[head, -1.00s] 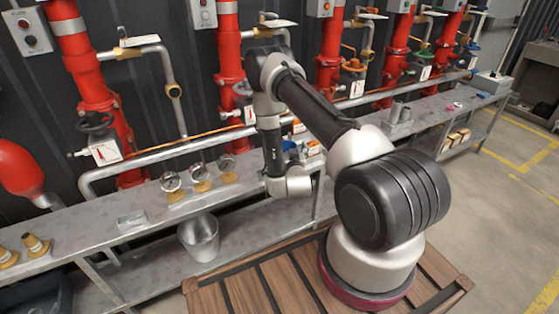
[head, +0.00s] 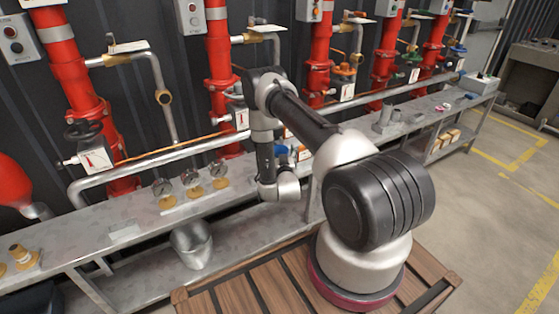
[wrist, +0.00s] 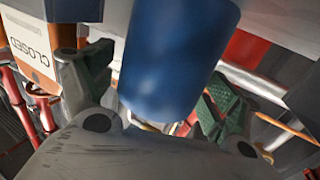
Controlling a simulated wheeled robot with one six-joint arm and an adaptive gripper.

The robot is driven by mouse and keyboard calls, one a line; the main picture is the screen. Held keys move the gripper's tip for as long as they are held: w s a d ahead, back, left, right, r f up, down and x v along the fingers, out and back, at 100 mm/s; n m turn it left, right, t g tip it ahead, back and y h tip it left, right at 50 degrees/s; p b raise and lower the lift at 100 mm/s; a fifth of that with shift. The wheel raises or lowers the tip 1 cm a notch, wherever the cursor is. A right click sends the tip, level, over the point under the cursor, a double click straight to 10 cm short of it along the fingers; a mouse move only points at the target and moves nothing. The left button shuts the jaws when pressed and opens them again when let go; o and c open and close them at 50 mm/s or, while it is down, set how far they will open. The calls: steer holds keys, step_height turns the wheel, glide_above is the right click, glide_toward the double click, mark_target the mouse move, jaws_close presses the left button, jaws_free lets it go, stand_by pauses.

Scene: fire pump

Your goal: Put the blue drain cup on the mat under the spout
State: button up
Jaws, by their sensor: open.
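The blue drain cup (wrist: 175,55) fills the upper middle of the wrist view, close to the camera. My gripper (wrist: 152,95) has its two fingers spread, one on each side of the cup. I cannot tell whether either finger touches it. In the head view a small patch of blue (head: 282,150) shows on the bench behind my arm, likely the same cup. My gripper is hidden there behind my wrist. I cannot make out the mat or which spout is meant.
A long grey metal bench (head: 90,245) runs along red pipes. Several gauges (head: 191,178) stand on it left of my arm. A metal bucket (head: 192,243) sits below. A sign reading CLOSED (wrist: 30,52) hangs at left in the wrist view. Floor at right is open.

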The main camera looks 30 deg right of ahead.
steer(key=c, duration=1.2)
steer(key=shift+c, duration=0.2)
